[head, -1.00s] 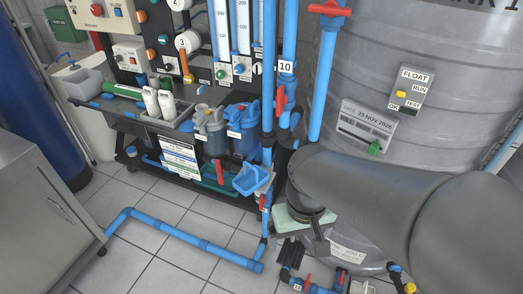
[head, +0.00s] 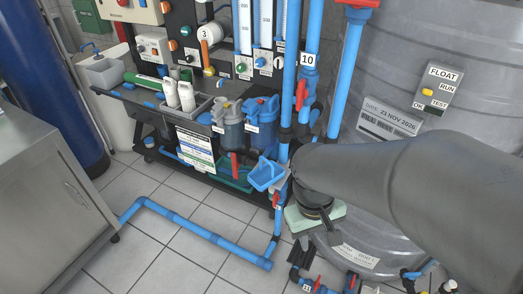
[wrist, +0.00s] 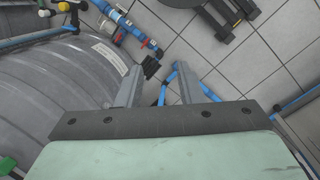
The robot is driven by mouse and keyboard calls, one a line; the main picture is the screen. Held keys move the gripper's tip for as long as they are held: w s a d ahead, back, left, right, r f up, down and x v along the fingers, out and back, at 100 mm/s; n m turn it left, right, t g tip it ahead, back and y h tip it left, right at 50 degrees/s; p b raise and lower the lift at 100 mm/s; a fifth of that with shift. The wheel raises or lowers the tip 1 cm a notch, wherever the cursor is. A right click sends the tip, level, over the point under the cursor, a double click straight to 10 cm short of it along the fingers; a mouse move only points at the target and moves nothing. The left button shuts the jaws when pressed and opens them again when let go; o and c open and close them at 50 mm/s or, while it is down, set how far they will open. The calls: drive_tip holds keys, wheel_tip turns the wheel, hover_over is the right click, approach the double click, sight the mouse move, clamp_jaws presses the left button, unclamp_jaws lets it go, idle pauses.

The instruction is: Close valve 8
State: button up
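No label reading 8 is legible, so I cannot tell which valve is valve 8. In the head view, a red valve handle (head: 276,200) with a small unreadable tag sits on the vertical blue pipe. Another red handle (head: 301,95) stands upright below the label 10. Low red-handled valves (head: 317,284) lie on the floor piping, with tags too small to read. My gripper (wrist: 158,84) shows two grey fingers apart, with nothing held between them. In the head view its pale green body (head: 330,214) hangs by the tank's base, right of the vertical pipe; the fingers are mostly hidden.
The large grey tank (head: 400,60) stands close on the right. Blue filter housings (head: 262,118) and a blue funnel (head: 266,174) are left of my gripper. A blue pipe (head: 200,232) runs over the tiled floor. A metal cabinet (head: 50,200) stands at left.

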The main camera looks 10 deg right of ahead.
drive_tip(key=w+d+f+n+g+h+b, duration=0.1)
drive_tip(key=w+f+n+h+b, duration=0.2)
drive_tip(key=f, duration=0.4)
drive_tip(key=w+d+f+n+h+b, duration=0.2)
drive_tip(key=w+f+n+h+b, duration=0.15)
drive_tip(key=f, duration=0.35)
drive_tip(key=n+t+h+b, duration=0.3)
drive_tip(key=n+t+b, duration=1)
drive_tip(key=n+t, duration=0.6)
approach(274, 200)
drive_tip(key=w+d+b, duration=0.1)
drive_tip(key=w, duration=0.1)
drive_tip(key=w+d+r+n+g+b, duration=0.1)
drive_tip(key=w+d+b, duration=0.1)
drive_tip(key=w, duration=0.1)
drive_tip(key=w+d+g+b, duration=0.1)
drive_tip(key=w+d, duration=0.1)
drive_tip(key=w, duration=0.1)
drive_tip(key=shift+r+n+y+b, duration=0.25)
drive_tip(key=shift+r+n+b, duration=0.05)
drive_tip(key=shift+n, duration=0.05)
drive_tip(key=shift+c, duration=0.3)
clamp_jaws()
